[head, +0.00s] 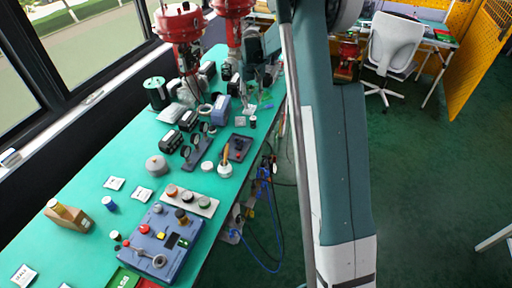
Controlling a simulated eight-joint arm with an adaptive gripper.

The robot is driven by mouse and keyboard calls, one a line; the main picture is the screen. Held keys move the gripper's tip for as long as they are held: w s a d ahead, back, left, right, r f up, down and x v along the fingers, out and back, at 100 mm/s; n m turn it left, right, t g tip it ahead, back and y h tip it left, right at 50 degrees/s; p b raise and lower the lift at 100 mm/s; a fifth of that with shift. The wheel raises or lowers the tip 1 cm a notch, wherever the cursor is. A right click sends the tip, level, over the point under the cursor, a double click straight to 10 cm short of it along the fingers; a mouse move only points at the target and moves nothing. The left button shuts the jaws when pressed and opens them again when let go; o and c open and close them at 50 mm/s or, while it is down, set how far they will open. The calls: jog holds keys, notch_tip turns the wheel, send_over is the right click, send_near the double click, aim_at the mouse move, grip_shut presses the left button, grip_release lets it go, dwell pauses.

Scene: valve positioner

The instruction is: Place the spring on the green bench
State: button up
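The green bench (85,165) is the long green table that runs from the lower left toward the top centre. I cannot pick out the spring with certainty among the small parts on it. My arm rises through the middle of the view and bends at the top. A dark grey shape near the far end of the bench may be my gripper (252,47), but it is small and partly covered.
Red-topped valves (181,24) stand at the back of the bench. A blue control box (160,243) is at the front, beside a pale strip with several knobs (190,200). A tan block (68,217) sits at left. Cables (262,200) hang off the right edge. Bare bench surface shows at left.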

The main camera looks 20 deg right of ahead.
jog(key=s+a+r+t, duration=0.2)
jog(key=s+a+r, duration=0.4)
jog(key=s+r, duration=0.5)
jog(key=s+a+r+t, duration=0.1)
jog(key=s+a+r, duration=0.6)
jog(key=s+r, duration=0.4)
jog(key=s+a+f+t, duration=0.1)
jog(key=s+a, duration=0.1)
jog(key=s, duration=0.7)
jog(key=s+a+f+t, duration=0.1)
jog(key=s+a, duration=0.2)
jog(key=s, duration=0.6)
jog(key=s+a+f+n+t, duration=0.1)
jog(key=s+a+t, duration=0.1)
jog(key=s, duration=0.8)
jog(key=shift+a, duration=0.5)
dwell(2.5)
